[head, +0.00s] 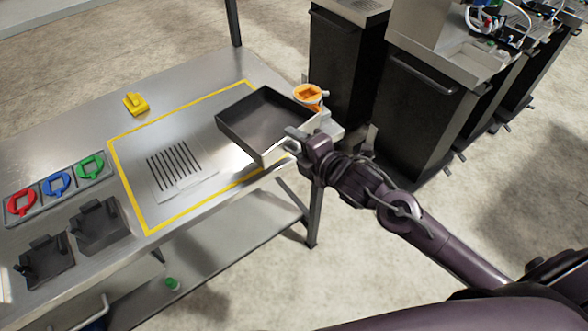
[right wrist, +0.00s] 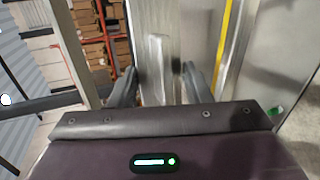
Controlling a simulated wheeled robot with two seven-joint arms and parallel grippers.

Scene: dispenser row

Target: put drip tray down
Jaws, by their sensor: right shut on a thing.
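The drip tray is a shallow, dark grey, open box (head: 238,138) at the right end of the steel table, over the right part of the area marked by a yellow outline (head: 122,177). The tray looks empty. My right gripper (head: 298,142) is shut on its near right side. In the right wrist view the two fingers (right wrist: 155,85) stand on either side of a pale metal part. I cannot tell whether the tray's underside touches the table. My left gripper is not in view.
A slotted plate (head: 177,166) lies inside the outline. An orange part (head: 308,96) stands close behind the tray. A yellow block (head: 136,104), red, blue and green pieces (head: 57,184) and black fixtures (head: 97,224) are further left. Dark cabinets (head: 425,110) stand at the right.

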